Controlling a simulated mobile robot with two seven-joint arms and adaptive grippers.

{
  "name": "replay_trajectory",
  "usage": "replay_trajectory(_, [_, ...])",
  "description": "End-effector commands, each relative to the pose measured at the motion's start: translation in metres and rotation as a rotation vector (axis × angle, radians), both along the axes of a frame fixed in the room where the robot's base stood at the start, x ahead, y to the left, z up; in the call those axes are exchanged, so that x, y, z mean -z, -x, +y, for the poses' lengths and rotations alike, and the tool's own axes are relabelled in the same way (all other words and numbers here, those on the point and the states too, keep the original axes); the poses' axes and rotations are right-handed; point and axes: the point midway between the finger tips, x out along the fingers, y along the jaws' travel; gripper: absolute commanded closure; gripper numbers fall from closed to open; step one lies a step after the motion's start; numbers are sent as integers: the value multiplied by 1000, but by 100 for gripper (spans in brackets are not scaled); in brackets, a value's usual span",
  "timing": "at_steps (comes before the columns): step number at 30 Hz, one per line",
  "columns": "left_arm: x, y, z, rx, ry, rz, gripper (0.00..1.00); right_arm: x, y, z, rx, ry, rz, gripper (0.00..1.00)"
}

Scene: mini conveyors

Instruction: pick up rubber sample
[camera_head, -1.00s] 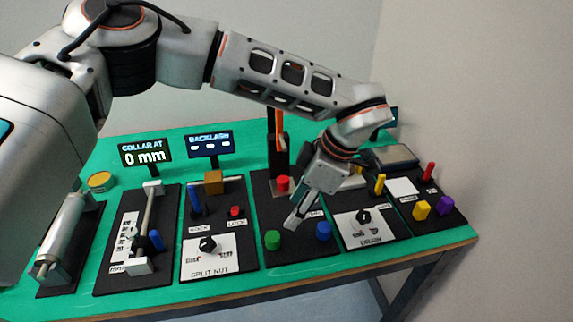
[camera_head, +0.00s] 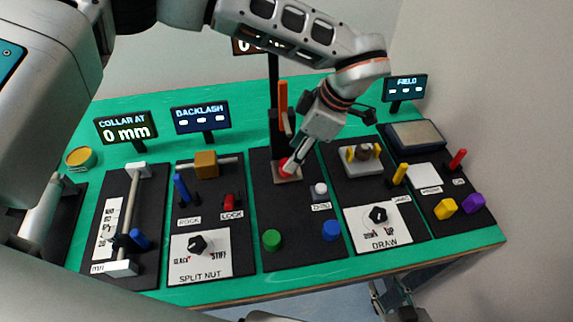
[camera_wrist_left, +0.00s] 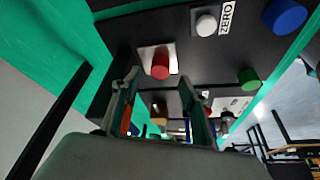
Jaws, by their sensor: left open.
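Three short cylinders stand on the middle black panel: a red one (camera_head: 284,167) on a pale plate, a green one (camera_head: 271,240) and a blue one (camera_head: 331,230). Which is the rubber sample is not labelled. My left gripper (camera_head: 291,168) is open, pointing down at the red cylinder and partly covering it. In the left wrist view, the red cylinder (camera_wrist_left: 160,66) shows just beyond the open left fingertips (camera_wrist_left: 158,78), with nothing held. What seems to be my right gripper (camera_head: 396,303) shows partly below the table's front edge, its jaws unclear.
A dark upright stand (camera_head: 273,110) with an orange part rises behind the red cylinder. A white ZERO button (camera_head: 320,190) is to its right. Panels with knobs and pegs flank it, including the split nut panel (camera_head: 201,254) and draw panel (camera_head: 378,228). Small screens stand behind.

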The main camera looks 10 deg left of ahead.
Motion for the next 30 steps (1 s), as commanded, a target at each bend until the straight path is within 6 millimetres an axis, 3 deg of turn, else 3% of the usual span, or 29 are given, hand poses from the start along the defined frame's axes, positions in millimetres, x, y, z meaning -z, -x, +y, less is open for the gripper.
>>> replay_trajectory(7, [30,2,14,-1,0,2,56,-11,-7,1,0,-4,-19,60])
replay_trajectory(16, [34,1,15,0,0,0,56,-12,-8,1,0,-4,-21,60])
replay_trajectory(20, [34,1,15,0,0,0,90,-10,-7,1,0,-3,-17,60])
replay_trajectory(21, [34,1,15,0,0,0,94,-9,-6,1,0,-3,-16,60])
replay_trajectory(30, [33,1,15,0,0,0,98,-7,-5,0,0,-2,-11,60])
